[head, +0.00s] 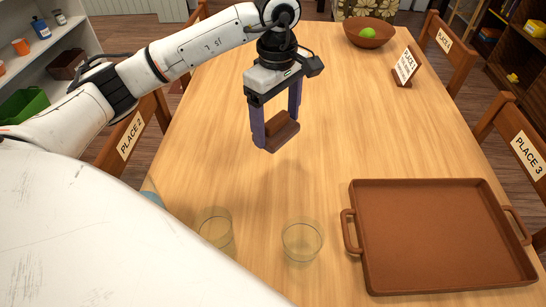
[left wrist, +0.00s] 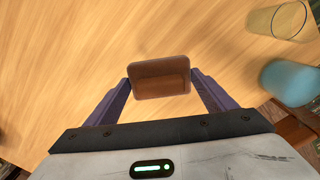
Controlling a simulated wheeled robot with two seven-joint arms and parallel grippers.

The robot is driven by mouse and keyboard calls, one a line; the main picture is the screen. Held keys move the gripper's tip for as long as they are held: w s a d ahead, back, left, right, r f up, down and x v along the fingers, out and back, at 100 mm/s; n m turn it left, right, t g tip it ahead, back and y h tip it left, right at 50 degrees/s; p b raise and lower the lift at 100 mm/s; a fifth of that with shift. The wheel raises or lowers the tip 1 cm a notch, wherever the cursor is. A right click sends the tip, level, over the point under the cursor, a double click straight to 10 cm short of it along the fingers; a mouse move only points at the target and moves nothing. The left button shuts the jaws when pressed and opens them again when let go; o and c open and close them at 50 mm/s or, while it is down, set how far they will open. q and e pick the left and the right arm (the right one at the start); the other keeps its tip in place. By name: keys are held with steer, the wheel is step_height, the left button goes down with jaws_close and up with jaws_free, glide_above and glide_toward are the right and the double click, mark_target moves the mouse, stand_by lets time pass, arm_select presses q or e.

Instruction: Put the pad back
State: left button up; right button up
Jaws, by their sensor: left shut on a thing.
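The pad (head: 282,133) is a small brown block with rounded corners. My left gripper (head: 276,128) is shut on it, with one purple finger on each side, and holds it over the wooden table (head: 330,140). In the left wrist view the pad (left wrist: 160,77) sits between the two fingertips (left wrist: 160,86), and its broad face is toward the camera. The height of the pad above the table is hard to tell. My right gripper is in neither view.
A brown tray (head: 440,235) with handles lies at the near right. Two clear glasses (head: 302,241) (head: 215,229) stand near the front, with a blue cup (left wrist: 290,82) beside them. A bowl (head: 370,33) and a sign (head: 406,66) stand at the far end. The table's middle is clear.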

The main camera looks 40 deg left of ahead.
arm_select(q)
steer(key=a+f+n, duration=0.1)
steer(key=f+n, duration=0.1)
steer(key=shift+w+a+n, duration=0.35)
steer(key=shift+w+n, duration=0.05)
step_height(320, 180, down, 10)
steer(key=shift+w+r, duration=0.1)
steer(key=shift+r, duration=0.1)
steer(key=shift+a+f, duration=0.1)
steer(key=shift+f, duration=0.1)
steer(key=o, duration=1)
step_height(320, 180, up, 12)
steer(key=shift+r, duration=0.25)
